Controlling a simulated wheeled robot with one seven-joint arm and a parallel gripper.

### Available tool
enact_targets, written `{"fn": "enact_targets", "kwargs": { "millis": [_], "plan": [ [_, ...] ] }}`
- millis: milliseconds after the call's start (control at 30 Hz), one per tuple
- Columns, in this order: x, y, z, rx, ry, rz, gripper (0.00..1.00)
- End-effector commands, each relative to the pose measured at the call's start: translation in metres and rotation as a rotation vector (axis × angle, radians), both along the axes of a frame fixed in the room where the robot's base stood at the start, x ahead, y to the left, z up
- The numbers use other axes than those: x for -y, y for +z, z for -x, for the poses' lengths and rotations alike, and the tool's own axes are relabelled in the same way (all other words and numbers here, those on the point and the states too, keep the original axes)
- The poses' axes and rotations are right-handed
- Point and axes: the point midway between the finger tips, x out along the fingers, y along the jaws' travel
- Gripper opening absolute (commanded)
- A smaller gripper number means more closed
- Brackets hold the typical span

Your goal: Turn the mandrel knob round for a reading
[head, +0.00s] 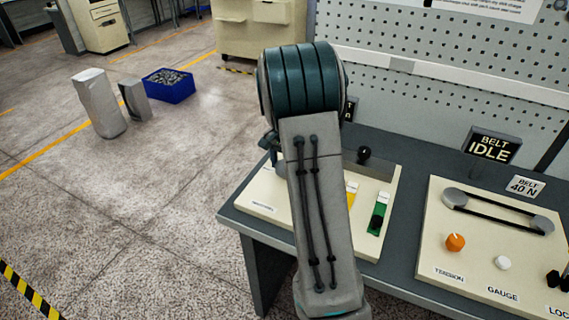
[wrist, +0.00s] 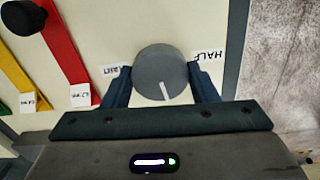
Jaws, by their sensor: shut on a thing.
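The mandrel knob (wrist: 161,64) is a round grey disc with a white pointer line, on a cream panel (wrist: 135,25) in the wrist view. The line points toward the bottom of that picture, slightly right. My gripper (wrist: 160,80) has one dark blue finger on each side of the knob and is shut on it. An upside-down HALF label (wrist: 207,55) is beside the right finger. Another label (wrist: 111,71) by the left finger is partly covered. In the head view my arm hides the knob and gripper; the cream panel (head: 255,207) shows on both sides of the arm.
Red (wrist: 68,50) and yellow (wrist: 14,78) slots lie left of the knob in the wrist view. In the head view, a second panel (head: 465,270) with an orange knob (head: 455,243) and a BELT IDLE sign (head: 491,146) are to the right.

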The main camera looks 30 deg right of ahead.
Motion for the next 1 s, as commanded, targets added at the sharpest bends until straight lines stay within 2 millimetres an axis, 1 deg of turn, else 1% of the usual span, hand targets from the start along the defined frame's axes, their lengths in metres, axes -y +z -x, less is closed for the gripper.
{"fn": "enact_targets", "kwargs": {
  "millis": [300, 867, 900, 933, 967, 1000],
  "plan": [
    [0.0000, -0.0002, 0.0004, -0.001, -0.126, 0.000, 0.30],
    [0.0005, -0.0005, 0.0006, -0.001, -0.152, 0.000, 0.30],
    [0.0004, -0.0005, 0.0007, -0.001, -0.152, 0.000, 0.64],
    [0.0004, -0.0005, 0.0006, -0.001, -0.152, 0.000, 0.73],
    [0.0004, -0.0005, 0.0006, -0.001, -0.152, 0.000, 0.75],
    [0.0003, -0.0004, 0.0005, -0.001, -0.151, 0.000, 0.75]
  ]
}}
